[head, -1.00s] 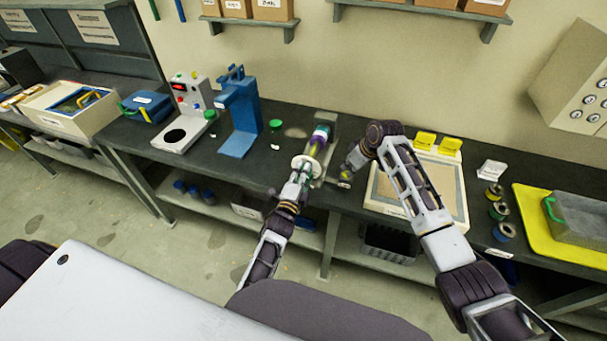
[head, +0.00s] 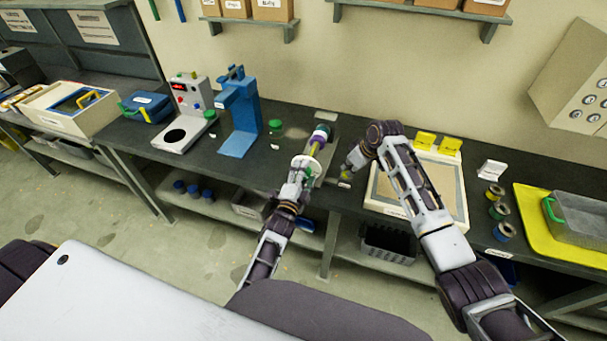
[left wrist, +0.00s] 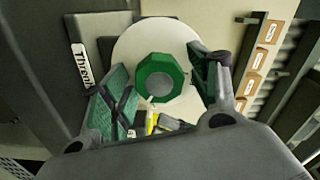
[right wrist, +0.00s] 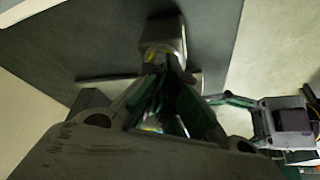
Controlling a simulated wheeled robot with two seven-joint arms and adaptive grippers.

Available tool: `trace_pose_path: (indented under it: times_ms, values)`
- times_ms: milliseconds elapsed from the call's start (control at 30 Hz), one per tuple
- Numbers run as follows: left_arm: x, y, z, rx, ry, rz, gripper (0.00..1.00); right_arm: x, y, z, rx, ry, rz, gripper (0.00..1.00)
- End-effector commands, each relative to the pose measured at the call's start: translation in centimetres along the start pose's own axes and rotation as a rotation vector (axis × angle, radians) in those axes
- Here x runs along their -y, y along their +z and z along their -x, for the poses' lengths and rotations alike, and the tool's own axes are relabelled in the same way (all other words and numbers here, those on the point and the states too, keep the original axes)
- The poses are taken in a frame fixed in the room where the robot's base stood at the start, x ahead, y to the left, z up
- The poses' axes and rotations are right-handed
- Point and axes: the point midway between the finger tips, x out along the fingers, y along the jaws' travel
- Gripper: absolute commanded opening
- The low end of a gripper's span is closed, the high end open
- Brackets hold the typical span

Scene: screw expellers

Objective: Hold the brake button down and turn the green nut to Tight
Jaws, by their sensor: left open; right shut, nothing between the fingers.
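The green nut (left wrist: 160,77) is an octagonal-looking knob at the middle of a round white disc (left wrist: 188,42) in the left wrist view. My left gripper (left wrist: 165,90) is open, with one finger on each side of the nut and gaps showing. In the head view my left gripper (head: 300,178) is in front of the white disc (head: 308,164). My right gripper (head: 345,177) is shut and empty, pointing down beside the machine. In the right wrist view its fingertips (right wrist: 165,85) are close to a grey block (right wrist: 163,38). I cannot make out the brake button; contact is unclear.
A blue press (head: 238,115) and a white panel unit (head: 188,110) stand to the left. A green-capped item (head: 275,127) is nearer the machine. A beige tray (head: 455,190) sits right of my right gripper. A label (left wrist: 80,65) is partly readable beside the disc.

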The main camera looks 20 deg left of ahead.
Motion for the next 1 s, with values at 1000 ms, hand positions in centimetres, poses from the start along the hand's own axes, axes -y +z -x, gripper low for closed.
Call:
trace_pose_path:
  times_ms: [1000]
  values:
    - [-0.07, 0.16, 0.05, 0.0, 0.002, 0.419, 0.26, 0.11, 0.01, -0.08, 0.0, -0.002, 0.0, 0.0]
